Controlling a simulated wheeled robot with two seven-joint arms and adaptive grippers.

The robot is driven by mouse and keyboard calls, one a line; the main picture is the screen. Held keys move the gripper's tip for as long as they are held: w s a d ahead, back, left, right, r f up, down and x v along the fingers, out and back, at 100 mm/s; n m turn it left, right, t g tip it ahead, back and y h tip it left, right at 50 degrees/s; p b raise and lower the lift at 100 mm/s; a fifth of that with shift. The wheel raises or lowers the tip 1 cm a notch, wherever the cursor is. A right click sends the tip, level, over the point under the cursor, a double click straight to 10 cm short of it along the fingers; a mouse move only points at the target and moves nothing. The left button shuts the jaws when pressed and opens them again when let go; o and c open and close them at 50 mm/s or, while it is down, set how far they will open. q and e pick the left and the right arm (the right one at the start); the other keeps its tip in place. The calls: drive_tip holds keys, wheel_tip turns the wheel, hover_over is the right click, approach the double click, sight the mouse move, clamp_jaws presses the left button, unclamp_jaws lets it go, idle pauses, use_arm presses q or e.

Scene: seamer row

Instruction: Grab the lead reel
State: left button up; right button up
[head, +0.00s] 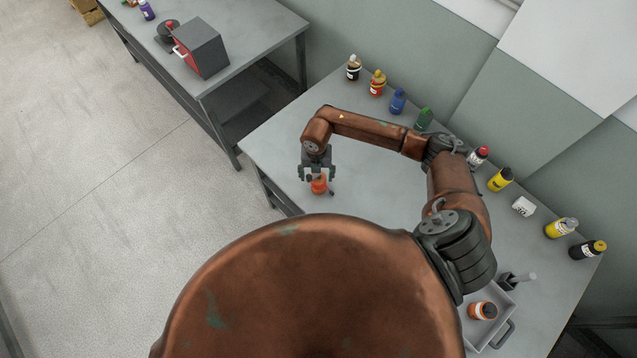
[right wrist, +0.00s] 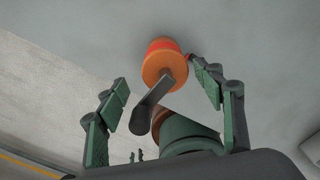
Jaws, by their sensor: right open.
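The lead reel (head: 319,187) looks like a small orange-red spool with a dark crank-like arm. It sits on the grey table near its left edge. My right gripper (head: 317,174) is over it, pointing down, and hides part of it. In the right wrist view the reel (right wrist: 162,62) shows its round orange end and dark arm. There the right gripper (right wrist: 163,90) is open, one finger on each side, with the reel toward the fingertips. The right finger looks close to the reel; I cannot tell whether it touches. My left gripper is not in view.
Several bottles, such as a yellow one (head: 500,180), line the table's back edge. A grey tray (head: 497,335) holds an orange-capped jar (head: 482,310) at the lower right. Another table (head: 262,28) carries a red-and-grey machine (head: 201,48). The tabletop around the reel is clear.

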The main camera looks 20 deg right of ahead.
drive_tip(key=f, duration=0.1)
drive_tip(key=f+p, duration=0.1)
drive_tip(key=f, duration=0.3)
drive_tip(key=shift+d+f, duration=0.1)
drive_tip(key=shift+d, duration=0.25)
drive_tip(key=c, duration=1.4)
